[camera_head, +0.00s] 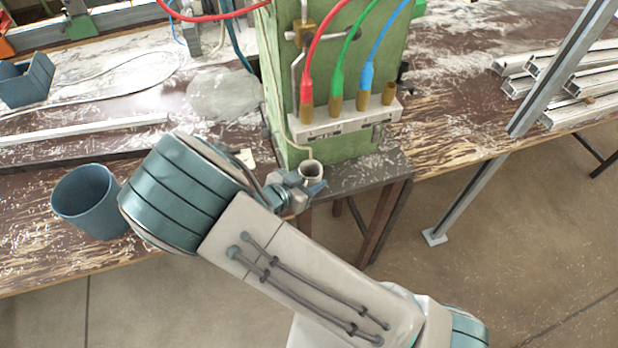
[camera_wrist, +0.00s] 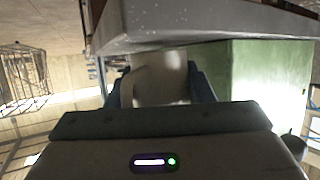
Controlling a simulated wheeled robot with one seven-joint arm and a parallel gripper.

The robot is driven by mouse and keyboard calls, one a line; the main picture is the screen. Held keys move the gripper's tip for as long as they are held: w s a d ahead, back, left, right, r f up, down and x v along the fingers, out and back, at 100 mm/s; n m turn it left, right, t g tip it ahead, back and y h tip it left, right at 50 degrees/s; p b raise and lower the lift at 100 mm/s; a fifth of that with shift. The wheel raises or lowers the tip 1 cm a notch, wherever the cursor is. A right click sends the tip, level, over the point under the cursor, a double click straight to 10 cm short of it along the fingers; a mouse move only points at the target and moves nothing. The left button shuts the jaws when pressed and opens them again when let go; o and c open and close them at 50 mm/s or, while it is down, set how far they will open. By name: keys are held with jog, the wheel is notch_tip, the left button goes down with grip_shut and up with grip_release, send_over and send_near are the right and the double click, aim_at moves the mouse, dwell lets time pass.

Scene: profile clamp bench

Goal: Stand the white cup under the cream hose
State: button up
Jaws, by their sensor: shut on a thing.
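The small white cup (camera_head: 311,168) is upright, its dark opening facing up, at the front of the green machine. My gripper (camera_head: 303,186) is shut on it from the front left. In the wrist view, the pale cup (camera_wrist: 160,80) sits between the two dark fingers.
The green machine (camera_head: 292,72) carries a pale block (camera_head: 345,118) with red, green and blue hoses on brass fittings. A blue-grey bin (camera_head: 88,203) stands on the bench left of my arm. A slanted metal post (camera_head: 545,85) and stacked profiles (camera_head: 585,80) are at right.

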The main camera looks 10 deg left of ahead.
jog(key=shift+f, duration=0.3)
jog(key=o, duration=1.1)
jog(key=shift+r, duration=0.1)
jog(key=shift+o, duration=0.2)
jog(key=shift+s+a, duration=0.6)
jog(key=shift+s, duration=0.2)
jog(key=s+a+p, duration=0.2)
jog(key=s+a, duration=0.1)
jog(key=s, duration=0.4)
jog(key=shift+a, duration=0.25)
jog(key=shift+s, duration=0.1)
